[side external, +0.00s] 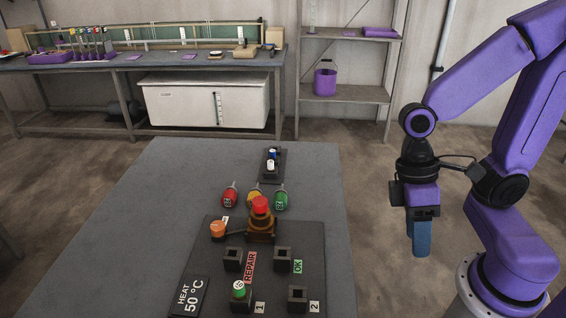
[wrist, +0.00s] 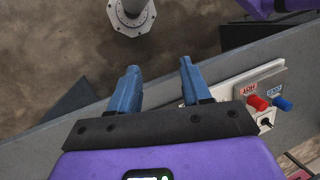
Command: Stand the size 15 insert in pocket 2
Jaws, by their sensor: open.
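In the side view, pocket 2 (side external: 298,297) is a black square holder beside a "2" label, and it looks empty. Pocket 1 (side external: 241,304) holds a green-topped piece (side external: 239,289) with a white mark. Red (side external: 230,196), yellow (side external: 254,194) and green (side external: 281,201) pieces lie behind the board; their marks are too small to read. I cannot tell which piece is size 15. My gripper (side external: 419,240) hangs right of the table, fingers down, apart from every piece. The wrist view shows its blue fingers (wrist: 159,68) spread and empty.
The board (side external: 216,285) also has black holders by the REPAIR (side external: 233,260) and OK (side external: 283,260) labels. A red-topped device (side external: 260,222) and an orange knob (side external: 217,229) stand behind them. A black rack (side external: 271,172) stands farther back. The table's left side is clear.

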